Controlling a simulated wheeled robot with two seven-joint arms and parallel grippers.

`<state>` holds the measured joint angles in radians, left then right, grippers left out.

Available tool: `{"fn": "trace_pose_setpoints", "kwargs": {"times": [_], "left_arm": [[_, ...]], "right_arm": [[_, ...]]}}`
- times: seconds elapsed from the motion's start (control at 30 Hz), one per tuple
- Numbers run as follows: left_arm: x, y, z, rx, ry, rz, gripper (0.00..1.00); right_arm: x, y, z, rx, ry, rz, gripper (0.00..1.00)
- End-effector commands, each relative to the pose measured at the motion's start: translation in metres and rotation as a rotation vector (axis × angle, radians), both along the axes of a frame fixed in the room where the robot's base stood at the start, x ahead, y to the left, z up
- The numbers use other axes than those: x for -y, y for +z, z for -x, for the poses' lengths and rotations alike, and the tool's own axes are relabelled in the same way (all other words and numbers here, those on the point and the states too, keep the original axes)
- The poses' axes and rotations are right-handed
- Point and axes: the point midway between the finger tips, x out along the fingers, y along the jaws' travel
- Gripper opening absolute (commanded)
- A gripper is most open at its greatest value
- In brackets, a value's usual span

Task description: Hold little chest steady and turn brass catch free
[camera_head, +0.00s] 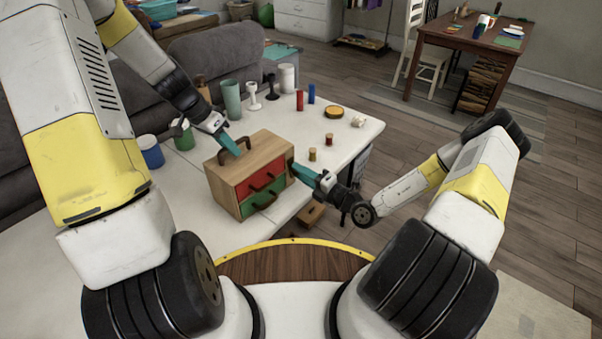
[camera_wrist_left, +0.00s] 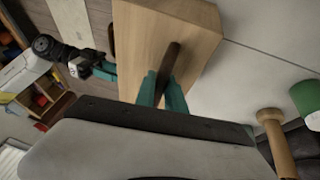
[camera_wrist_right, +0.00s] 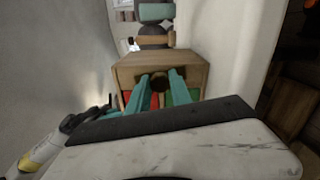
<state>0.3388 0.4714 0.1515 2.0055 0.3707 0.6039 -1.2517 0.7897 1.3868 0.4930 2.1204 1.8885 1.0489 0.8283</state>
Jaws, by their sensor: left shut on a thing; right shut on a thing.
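The little chest (camera_head: 268,147) is a wooden box with a red drawer (camera_head: 246,189) above a green drawer (camera_head: 277,187). It stands upright near the table's front edge. My left gripper (camera_head: 235,151) is shut on the dark carrying handle (camera_wrist_left: 172,55) on the chest's top. My right gripper (camera_head: 291,166) is at the chest's right front edge. In the right wrist view its fingers (camera_wrist_right: 160,78) close on a small dark round part (camera_wrist_right: 157,83), seemingly the brass catch. The fingers cover most of it, so its turn cannot be told. The catch is hidden in the head view.
The white table (camera_head: 330,125) holds a green cup (camera_head: 231,98), a white jar (camera_head: 287,77), a blue pot (camera_head: 151,151) and several small spools behind and beside the chest. A wooden piece (camera_head: 311,213) shows below my right gripper. A grey sofa is behind.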

Motion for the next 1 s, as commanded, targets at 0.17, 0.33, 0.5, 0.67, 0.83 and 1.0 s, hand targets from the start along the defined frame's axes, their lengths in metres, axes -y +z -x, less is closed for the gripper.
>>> {"fn": "trace_pose_setpoints", "kwargs": {"times": [0.17,0.33,0.5,0.67,0.83,1.0], "left_arm": [[-0.0005,0.0002,-0.0001,0.001,0.0,-0.001,0.0],[-0.0006,0.0003,-0.0001,0.001,0.0,-0.001,0.0],[-0.0007,0.0003,-0.0001,0.001,0.0,-0.001,0.0],[-0.0007,0.0003,-0.0001,0.001,0.0,-0.001,0.0],[-0.0007,0.0003,-0.0002,0.001,0.0,-0.001,0.0],[-0.0008,0.0002,-0.0001,0.001,0.0,-0.001,0.0]], "right_arm": [[0.001,-0.0006,-0.0007,-0.073,-0.002,-0.07,0.0],[0.0011,-0.0011,-0.0007,-0.118,-0.002,-0.113,0.0],[0.0011,-0.0013,-0.0007,-0.14,-0.002,-0.135,0.0],[0.0012,-0.0015,-0.0006,-0.146,-0.002,-0.139,0.0],[0.0013,-0.0016,-0.0006,-0.147,-0.003,-0.14,0.0],[0.0013,-0.0016,-0.0006,-0.146,-0.003,-0.14,0.35]]}}
